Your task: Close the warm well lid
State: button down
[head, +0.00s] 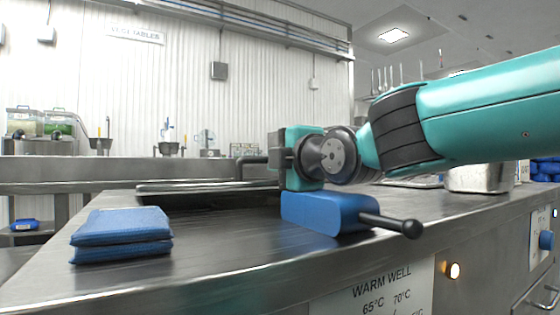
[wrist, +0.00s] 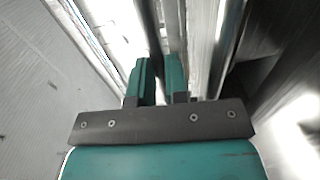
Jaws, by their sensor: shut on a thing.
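The warm well lid (head: 205,187) appears as a low, flat metal panel on the counter, left of my gripper. A dark bent bar (head: 251,160), which looks like its handle, rises at the lid's right end. My gripper (head: 283,157) is at this bar, low over the counter. In the wrist view my two teal fingers (wrist: 159,75) stand close together, shut on the handle, with a thin bright strip between them. The grip itself is partly hidden in the head view. I cannot tell how far the lid covers the well.
A blue block with a black knobbed handle (head: 325,211) sits just below my gripper. Folded blue cloths (head: 121,234) lie at the front left. A metal pan (head: 480,178) stands at the right, behind my arm. The counter between cloths and block is clear.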

jog(key=c, duration=1.4)
grip_release()
jog(key=shift+r, duration=0.15)
notch_tip(320, 180, up, 20)
jog(key=p, duration=0.8)
jog(key=shift+p, duration=0.4)
